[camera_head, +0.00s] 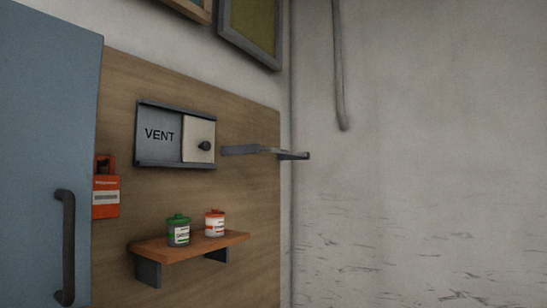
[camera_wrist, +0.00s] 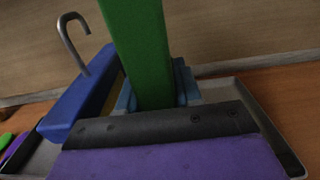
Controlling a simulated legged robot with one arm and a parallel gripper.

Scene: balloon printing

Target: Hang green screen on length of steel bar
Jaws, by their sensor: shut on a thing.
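The green screen (camera_wrist: 143,45) shows in the wrist view as a long green piece running from the top edge down to the middle. My gripper (camera_wrist: 155,92) has its blue-grey fingers on both sides of its lower end, shut on it. The rest of the green screen is out of view or hidden. In the head view, a steel bar (camera_head: 291,155) juts out from the wooden board, right of the vent panel. Nothing hangs on the bar. My gripper and the green screen do not show in the head view.
In the wrist view, a purple piece (camera_wrist: 170,160) with a black strip and a blue piece (camera_wrist: 80,95) with a metal hook lie close by, over a grey tray (camera_wrist: 275,145). In the head view, a shelf (camera_head: 190,247) with two jars sits below the vent panel (camera_head: 160,134); a blue door (camera_head: 45,130) stands left.

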